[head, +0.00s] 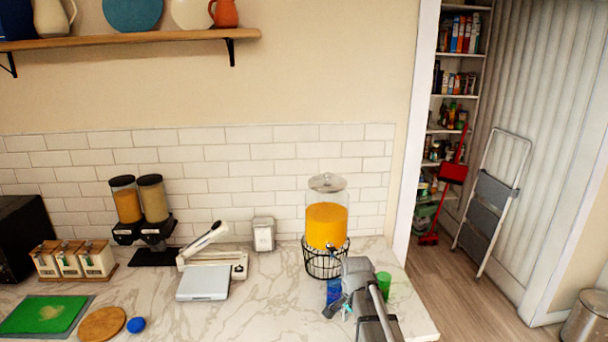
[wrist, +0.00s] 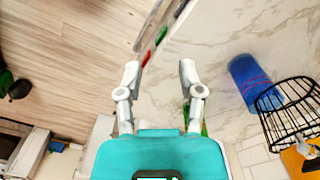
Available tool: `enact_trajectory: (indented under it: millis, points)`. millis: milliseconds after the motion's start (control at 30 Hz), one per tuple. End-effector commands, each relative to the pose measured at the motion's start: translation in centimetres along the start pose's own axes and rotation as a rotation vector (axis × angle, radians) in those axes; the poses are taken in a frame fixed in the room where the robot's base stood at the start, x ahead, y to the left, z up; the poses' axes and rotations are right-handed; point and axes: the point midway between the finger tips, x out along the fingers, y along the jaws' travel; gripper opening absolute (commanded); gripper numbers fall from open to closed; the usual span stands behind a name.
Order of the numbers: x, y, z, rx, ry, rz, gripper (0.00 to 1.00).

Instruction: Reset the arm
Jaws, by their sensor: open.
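My gripper (head: 338,310) is over the right end of the marble counter, in front of the drink dispenser (head: 327,222). In the wrist view my gripper (wrist: 160,75) has its two white fingers spread apart, with nothing between them. A blue cup (head: 333,291) stands beside the gripper, partly hidden by it in the head view. The blue cup (wrist: 250,82) is right of the fingers in the wrist view, apart from them. A green cup (head: 384,281) stands just right of my arm. It is mostly hidden behind the gripper in the wrist view.
The dispenser sits in a black wire stand (head: 326,261). A scale (head: 203,282), a napkin holder (head: 263,234) and two cereal dispensers (head: 140,205) stand further left. A green cutting board (head: 43,315) lies at far left. A step ladder (head: 490,205) leans right of the doorway.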

Motion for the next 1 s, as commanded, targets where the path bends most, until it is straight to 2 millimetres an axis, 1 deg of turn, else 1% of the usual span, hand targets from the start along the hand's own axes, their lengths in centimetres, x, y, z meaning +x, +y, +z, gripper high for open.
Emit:
enact_trajectory:
  millis: [33, 167, 400, 600, 700, 800, 1000]
  points:
    - [0.7, 0.8, 0.4, -0.032, 0.0, 0.0, 0.49]
    - [1.9, 2.6, 1.1, -0.155, 0.0, 0.0, 0.49]
    - [4.9, 7.1, 3.0, -0.472, 0.0, 0.001, 0.49]
    - [6.9, 10.1, 4.4, -0.714, 0.0, 0.001, 0.49]
    - [7.5, 11.1, 4.9, -0.799, 0.0, 0.001, 0.49]
    - [7.8, 11.7, 5.1, -0.853, 0.0, 0.001, 0.49]
    - [7.8, 11.9, 5.2, -0.885, 0.0, 0.001, 0.49]
